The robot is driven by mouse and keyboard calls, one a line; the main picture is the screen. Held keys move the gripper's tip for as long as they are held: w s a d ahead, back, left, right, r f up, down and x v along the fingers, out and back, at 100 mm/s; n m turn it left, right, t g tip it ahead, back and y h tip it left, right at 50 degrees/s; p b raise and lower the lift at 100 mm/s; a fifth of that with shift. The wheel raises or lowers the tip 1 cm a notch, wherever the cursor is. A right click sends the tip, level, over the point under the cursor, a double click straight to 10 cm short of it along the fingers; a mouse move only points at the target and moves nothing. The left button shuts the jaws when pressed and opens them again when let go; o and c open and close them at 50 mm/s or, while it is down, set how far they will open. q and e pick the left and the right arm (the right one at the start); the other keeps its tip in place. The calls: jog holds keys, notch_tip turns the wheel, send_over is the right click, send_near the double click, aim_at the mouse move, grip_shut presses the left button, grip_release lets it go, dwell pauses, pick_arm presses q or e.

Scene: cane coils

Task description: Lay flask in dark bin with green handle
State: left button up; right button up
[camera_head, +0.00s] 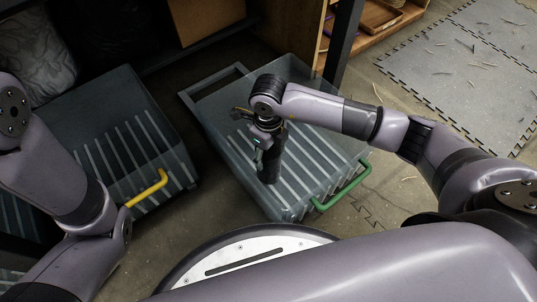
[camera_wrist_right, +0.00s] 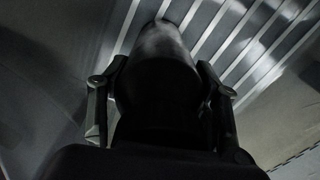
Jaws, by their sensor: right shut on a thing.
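The dark bin with the green handle (camera_head: 213,107) stands on the floor in the middle of the head view; its green handle (camera_head: 342,187) is on the near right side. My right gripper (camera_head: 262,142) is over this bin, shut on a dark flask (camera_head: 270,164). The flask hangs roughly upright, and its lower end shows against the bin's ribbed floor; I cannot tell if it touches. In the right wrist view the flask (camera_wrist_right: 165,55) sits between both fingers, with the ribs beyond it. My left arm is at the left; its gripper is not in view.
A second dark bin with a yellow handle (camera_head: 147,188) stands to the left. A dark table leg (camera_head: 344,42) and a wooden shelf (camera_head: 376,18) are behind the green-handled bin. Grey floor mats (camera_head: 470,70) lie at the upper right.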

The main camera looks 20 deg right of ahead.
jog(key=shift+r, duration=0.1)
jog(key=shift+f, duration=0.2)
jog(key=o, duration=1.5)
